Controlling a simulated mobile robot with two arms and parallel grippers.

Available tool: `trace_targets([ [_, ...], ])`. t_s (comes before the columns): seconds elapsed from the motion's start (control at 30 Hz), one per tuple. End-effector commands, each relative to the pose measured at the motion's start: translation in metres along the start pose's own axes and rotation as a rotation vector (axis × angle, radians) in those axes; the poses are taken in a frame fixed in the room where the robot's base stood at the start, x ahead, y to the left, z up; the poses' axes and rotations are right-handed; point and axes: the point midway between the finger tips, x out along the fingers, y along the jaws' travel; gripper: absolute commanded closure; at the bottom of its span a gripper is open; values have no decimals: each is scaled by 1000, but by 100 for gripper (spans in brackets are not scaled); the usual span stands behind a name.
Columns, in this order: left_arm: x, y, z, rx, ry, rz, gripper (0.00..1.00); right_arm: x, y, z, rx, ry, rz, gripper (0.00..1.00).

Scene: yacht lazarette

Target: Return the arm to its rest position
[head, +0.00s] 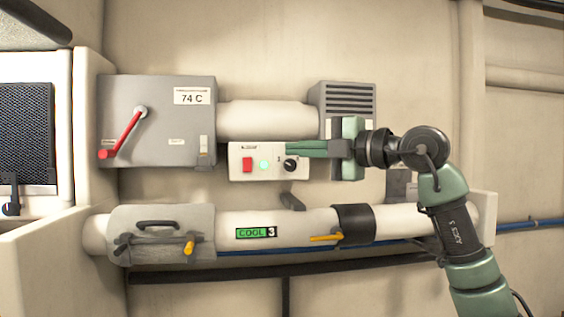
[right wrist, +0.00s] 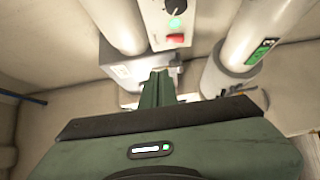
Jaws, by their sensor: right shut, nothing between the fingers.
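My right gripper (head: 290,148) reaches in from the right in the head view, its green fingers shut and empty, pointing left. Its fingertips are in front of the upper right part of a white control box (head: 268,174), just above a black knob (head: 291,164). I cannot tell whether they touch the box. The box also has a red switch (head: 247,164) and a lit green lamp (head: 264,165). In the right wrist view the shut fingers (right wrist: 160,75) point away from the camera, with the control box (right wrist: 160,15) at the top. My left gripper is not in view.
A grey box (head: 157,130) with a red lever (head: 124,132) and a "74 C" label is at the left. A white pipe (head: 290,225) marked "COOL 3", with yellow handles, runs below. A vented grey unit (head: 347,98) is behind my gripper. Open wall lies above.

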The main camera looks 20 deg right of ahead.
Motion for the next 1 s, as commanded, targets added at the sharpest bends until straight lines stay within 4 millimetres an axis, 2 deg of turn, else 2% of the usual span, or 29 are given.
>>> trace_targets([
  [0.27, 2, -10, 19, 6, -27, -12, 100, -7, 1, 0, 0, 1, -2, 100],
  [0.7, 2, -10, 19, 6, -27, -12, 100, -2, -2, -5, -2, 19, 4, 100],
  [0.77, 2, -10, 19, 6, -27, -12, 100, 7, -9, -15, -8, 57, 20, 100],
  [0.83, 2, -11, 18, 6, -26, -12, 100, 23, -22, -37, -12, 139, 62, 100],
  [0.9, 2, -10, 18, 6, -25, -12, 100, 40, -39, -66, -2, 244, 135, 100],
  [1.0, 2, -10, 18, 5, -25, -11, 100, 53, -62, -107, 67, 382, 287, 100],
])
